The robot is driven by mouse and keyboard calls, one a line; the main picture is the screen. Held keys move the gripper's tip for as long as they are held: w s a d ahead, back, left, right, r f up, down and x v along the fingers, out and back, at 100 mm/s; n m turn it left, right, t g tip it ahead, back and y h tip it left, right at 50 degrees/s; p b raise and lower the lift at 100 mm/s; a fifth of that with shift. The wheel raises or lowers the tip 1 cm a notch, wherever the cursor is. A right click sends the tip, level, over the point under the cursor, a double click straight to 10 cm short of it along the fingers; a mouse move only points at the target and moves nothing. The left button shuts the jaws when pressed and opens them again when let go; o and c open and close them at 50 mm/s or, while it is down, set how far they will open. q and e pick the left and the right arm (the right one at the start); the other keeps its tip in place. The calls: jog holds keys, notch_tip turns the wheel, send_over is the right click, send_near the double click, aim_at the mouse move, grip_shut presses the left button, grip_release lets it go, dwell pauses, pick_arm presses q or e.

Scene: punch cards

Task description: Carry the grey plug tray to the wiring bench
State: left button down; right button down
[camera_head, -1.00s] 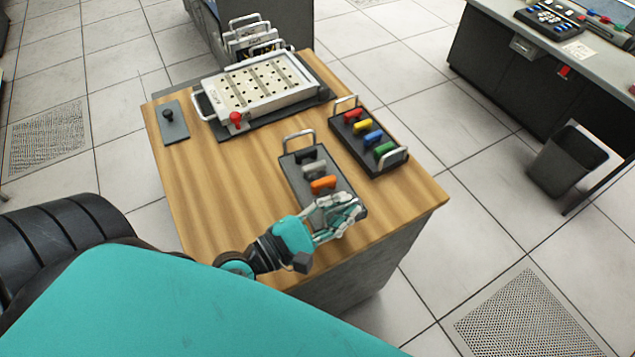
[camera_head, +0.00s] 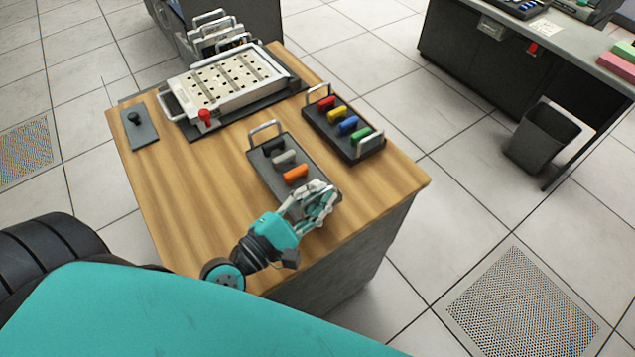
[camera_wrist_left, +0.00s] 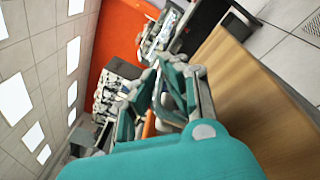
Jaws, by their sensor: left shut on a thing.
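The grey plug tray (camera_head: 262,175) is at the right-middle of the wooden tabletop in the head view. It holds a black, a grey and an orange plug (camera_head: 296,173) in a row, and a metal loop handle (camera_head: 264,128) stands at its far end. My left gripper (camera_head: 314,203) is shut on the tray at its near end. The fingers hide that end and its handle. In the left wrist view the fingers (camera_wrist_left: 168,95) fill the middle, and what lies between them is hard to make out. I cannot tell whether the tray is off the tabletop. My right gripper is not in view.
A dark tray (camera_head: 314,127) with several coloured plugs stands close on the right. A pale perforated board (camera_head: 232,88) in a metal frame is at the back. Bare wood (camera_head: 185,190) lies to the left. Across the floor stand a dark desk (camera_head: 470,60) and a bin (camera_head: 540,138).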

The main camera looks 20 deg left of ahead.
pick_arm(q)
jog(key=w, duration=0.1)
jog(key=w+a, duration=0.1)
jog(key=w, duration=0.2)
jog(key=shift+w+a+f, duration=0.15)
jog(key=shift+a+f, duration=0.05)
jog(key=shift+a, duration=0.15)
notch_tip(320, 180, down, 3)
jog(key=b, duration=0.3)
jog(key=shift+f+b, duration=0.3)
jog(key=shift+b, duration=0.15)
jog(key=shift+r, duration=0.1)
jog(key=c, duration=1.4)
grip_release()
jog(key=shift+c, duration=0.2)
